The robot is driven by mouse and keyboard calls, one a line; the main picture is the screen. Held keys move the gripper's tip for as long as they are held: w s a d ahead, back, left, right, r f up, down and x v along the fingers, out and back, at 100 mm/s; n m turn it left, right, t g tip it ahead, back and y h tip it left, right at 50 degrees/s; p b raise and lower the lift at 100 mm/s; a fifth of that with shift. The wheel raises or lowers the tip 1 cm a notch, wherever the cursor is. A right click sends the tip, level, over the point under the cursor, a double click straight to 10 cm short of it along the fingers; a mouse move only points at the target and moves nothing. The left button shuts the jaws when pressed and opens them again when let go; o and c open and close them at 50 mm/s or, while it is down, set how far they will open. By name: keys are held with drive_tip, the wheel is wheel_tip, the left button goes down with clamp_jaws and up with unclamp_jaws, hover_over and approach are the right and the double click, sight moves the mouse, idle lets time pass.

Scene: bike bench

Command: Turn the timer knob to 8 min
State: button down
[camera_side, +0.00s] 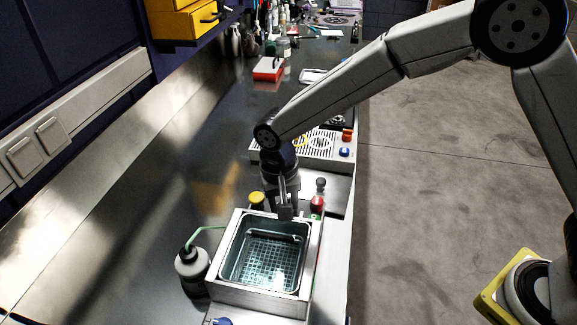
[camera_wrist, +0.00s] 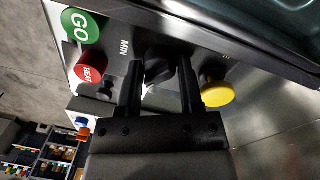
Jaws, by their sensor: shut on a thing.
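The timer knob (camera_wrist: 158,70) is black and sits on the metal control panel beside the "MIN" label in the wrist view. My gripper (camera_wrist: 160,72) is shut on the knob, one finger on each side of it. In the side view my gripper (camera_side: 286,208) reaches down at the far edge of the metal basin (camera_side: 225,240), and the knob is hidden there. The dial's numbers and the knob's pointer cannot be read, as the fingers cover much of the dial.
A green GO button (camera_wrist: 82,26), a red HEAT button (camera_wrist: 90,67) and a yellow knob (camera_wrist: 217,93) flank the fingers closely. A grey bottle (camera_side: 192,268) with a green tube stands left of the basin. The bench's left part is clear.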

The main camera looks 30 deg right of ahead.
drive_tip(key=shift+a, duration=0.1)
idle(0.4)
drive_tip(key=shift+c, duration=1.3)
unclamp_jaws()
